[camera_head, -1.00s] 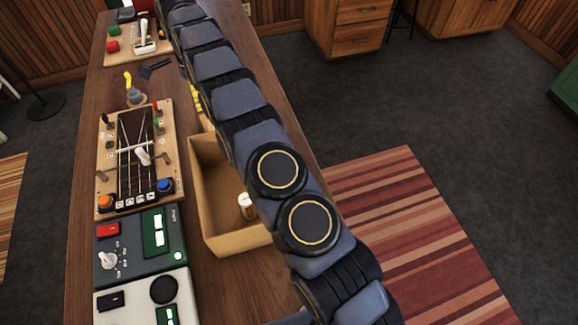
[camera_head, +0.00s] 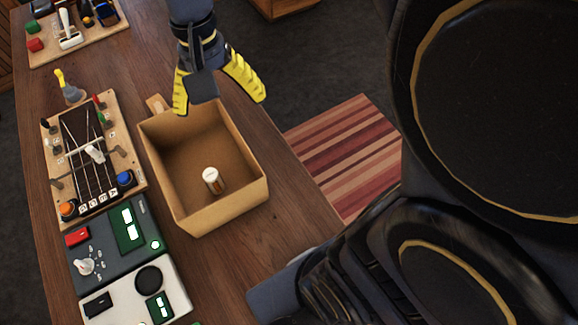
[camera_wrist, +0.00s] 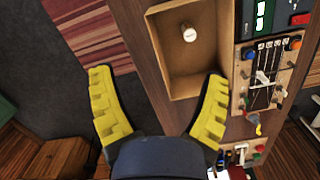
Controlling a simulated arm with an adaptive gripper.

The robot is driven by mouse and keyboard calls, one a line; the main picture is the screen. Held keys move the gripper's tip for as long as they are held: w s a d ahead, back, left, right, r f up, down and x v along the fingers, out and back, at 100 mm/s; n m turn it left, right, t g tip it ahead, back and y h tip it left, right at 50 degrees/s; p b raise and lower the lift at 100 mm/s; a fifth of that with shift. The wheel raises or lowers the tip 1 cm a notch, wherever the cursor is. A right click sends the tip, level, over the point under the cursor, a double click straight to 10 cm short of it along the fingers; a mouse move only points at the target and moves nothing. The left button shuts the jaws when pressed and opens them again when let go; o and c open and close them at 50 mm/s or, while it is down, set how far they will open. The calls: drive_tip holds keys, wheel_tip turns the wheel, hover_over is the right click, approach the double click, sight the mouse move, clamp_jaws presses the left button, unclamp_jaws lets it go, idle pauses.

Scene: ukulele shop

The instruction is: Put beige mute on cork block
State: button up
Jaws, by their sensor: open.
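My gripper (camera_head: 221,106) is open and empty, its two yellow fingers spread above the far end of an open cardboard box (camera_head: 222,218). It also shows in the wrist view (camera_wrist: 159,76), with the box (camera_wrist: 160,50) beyond the fingertips. A small pale cylinder with a brownish label (camera_head: 211,180) stands in the box, apart from the fingers; the wrist view shows it too (camera_wrist: 189,34). I cannot tell whether it is the beige mute. A small light-tan piece (camera_head: 157,104) lies at the box's far left corner, partly hidden; I cannot tell whether it is the cork block.
Left of the box is a wooden board with strings and knobs (camera_head: 118,178). Nearer are a dark control unit (camera_head: 110,262) and a white one (camera_head: 178,292). A yellow-tipped tool (camera_head: 70,88) and a tool board (camera_head: 96,37) are farther back. Bare tabletop lies right of the units.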

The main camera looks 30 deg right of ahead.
drive_tip(key=s+d+f+n, duration=0.2)
drive_tip(key=s+n, duration=0.2)
drive_tip(key=s, duration=1)
drive_tip(key=shift+s+d+f, duration=0.15)
drive_tip(key=shift+s+f, duration=0.05)
